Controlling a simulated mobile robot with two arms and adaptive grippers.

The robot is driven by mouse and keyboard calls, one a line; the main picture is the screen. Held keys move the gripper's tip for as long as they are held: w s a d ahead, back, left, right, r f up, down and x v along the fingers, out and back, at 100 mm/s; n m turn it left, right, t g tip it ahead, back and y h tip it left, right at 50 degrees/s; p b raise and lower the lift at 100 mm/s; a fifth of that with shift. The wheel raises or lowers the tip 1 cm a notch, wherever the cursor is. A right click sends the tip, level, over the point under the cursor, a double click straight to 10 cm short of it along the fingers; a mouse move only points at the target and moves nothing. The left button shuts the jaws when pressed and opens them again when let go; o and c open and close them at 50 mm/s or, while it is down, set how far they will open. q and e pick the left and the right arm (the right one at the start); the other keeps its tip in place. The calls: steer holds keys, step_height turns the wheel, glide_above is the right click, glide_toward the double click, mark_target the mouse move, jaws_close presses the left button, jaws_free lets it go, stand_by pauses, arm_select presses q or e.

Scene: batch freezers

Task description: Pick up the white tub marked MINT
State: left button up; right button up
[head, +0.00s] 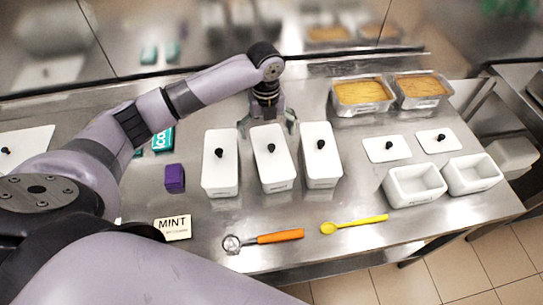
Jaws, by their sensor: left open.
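Three white lidded tubs with black knobs stand in a row on the steel counter: a left tub (220,170), a middle tub (275,172) and a right tub (321,160). Small labels show on their front ends, too small to read. A card reading MINT (173,228) is at the front left of the counter. My left gripper (267,122) is open and points down at the far end of the middle tub, its fingers spread to either side. I cannot tell its height or whether it touches the tub. My right gripper is out of view.
Two steel pans (362,108) of yellow food stand at the back right. Two open white tubs (414,198) and two loose lids (387,149) are on the right. An orange-handled scoop (275,237) and yellow spoon (354,224) lie in front. A purple block (175,178) sits left.

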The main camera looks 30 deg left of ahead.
mark_target(269, 145)
arm_select(q)
step_height(269, 145, down, 3)
steer(key=shift+w+r, duration=0.1)
steer(key=shift+f+p, duration=0.2)
steer(key=shift+p, duration=0.2)
steer(key=f, duration=0.1)
steer(key=f+p, duration=0.1)
steer(key=f, duration=0.1)
steer(key=shift+w+d+f+p, duration=0.1)
steer(key=shift+d+f+p, duration=0.2)
steer(key=shift+p, duration=0.1)
steer(key=shift+f, duration=0.6)
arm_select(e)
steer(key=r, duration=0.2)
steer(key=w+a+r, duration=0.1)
arm_select(q)
steer(key=shift+c, duration=0.4)
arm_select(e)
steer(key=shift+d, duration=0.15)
arm_select(q)
steer(key=c, duration=0.4)
steer(key=shift+w+a, duration=0.1)
steer(key=c, duration=1.2)
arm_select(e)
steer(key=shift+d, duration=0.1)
